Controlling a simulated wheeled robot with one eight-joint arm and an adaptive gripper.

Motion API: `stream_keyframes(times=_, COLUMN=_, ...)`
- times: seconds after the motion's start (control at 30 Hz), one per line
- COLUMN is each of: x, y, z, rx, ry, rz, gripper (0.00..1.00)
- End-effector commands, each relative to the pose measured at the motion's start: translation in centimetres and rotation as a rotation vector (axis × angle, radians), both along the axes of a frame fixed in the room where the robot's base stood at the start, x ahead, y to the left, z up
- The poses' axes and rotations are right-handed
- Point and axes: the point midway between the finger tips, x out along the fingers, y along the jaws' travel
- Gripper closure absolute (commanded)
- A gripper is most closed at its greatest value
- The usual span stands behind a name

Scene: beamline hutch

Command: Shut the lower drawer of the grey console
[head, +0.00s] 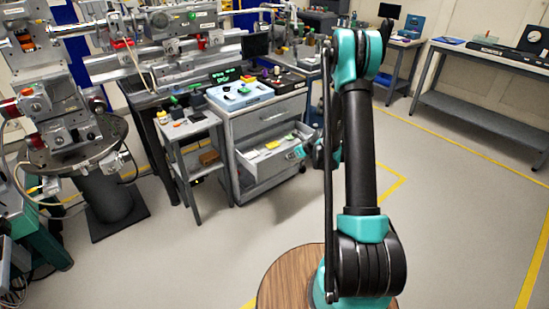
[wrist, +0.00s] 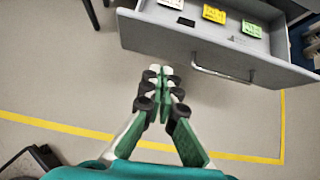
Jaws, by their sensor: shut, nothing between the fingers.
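The grey console (head: 268,103) stands left of centre in the head view. Its lower drawer (head: 262,168) is pulled out, below a shut upper drawer (head: 270,117). In the wrist view, the open drawer (wrist: 215,45) spans the top, with its bar handle (wrist: 222,73) on the front panel. Small white, yellow and green items lie in it. My gripper (wrist: 160,72) is shut and empty, in front of the drawer and left of the handle, apparently apart from it. In the head view my gripper is mostly hidden behind my arm, near the drawer's right end.
A small grey side table (head: 185,130) stands close to the console's left. A blue tray (head: 240,95) rests on the console top. A workbench (head: 490,60) stands at the far right. The floor right of the console is open, with yellow tape lines.

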Motion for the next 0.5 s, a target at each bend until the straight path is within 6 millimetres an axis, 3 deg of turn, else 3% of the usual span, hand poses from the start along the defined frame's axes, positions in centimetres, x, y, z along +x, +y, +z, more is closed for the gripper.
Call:
stream_keyframes(times=0.27, x=1.2, y=0.6, z=-1.7, rx=0.039, ry=0.016, rz=-0.037, gripper=1.00)
stream_keyframes(times=0.5, x=3.5, y=2.4, z=-4.6, rx=0.038, ry=0.016, rz=-0.035, gripper=1.00)
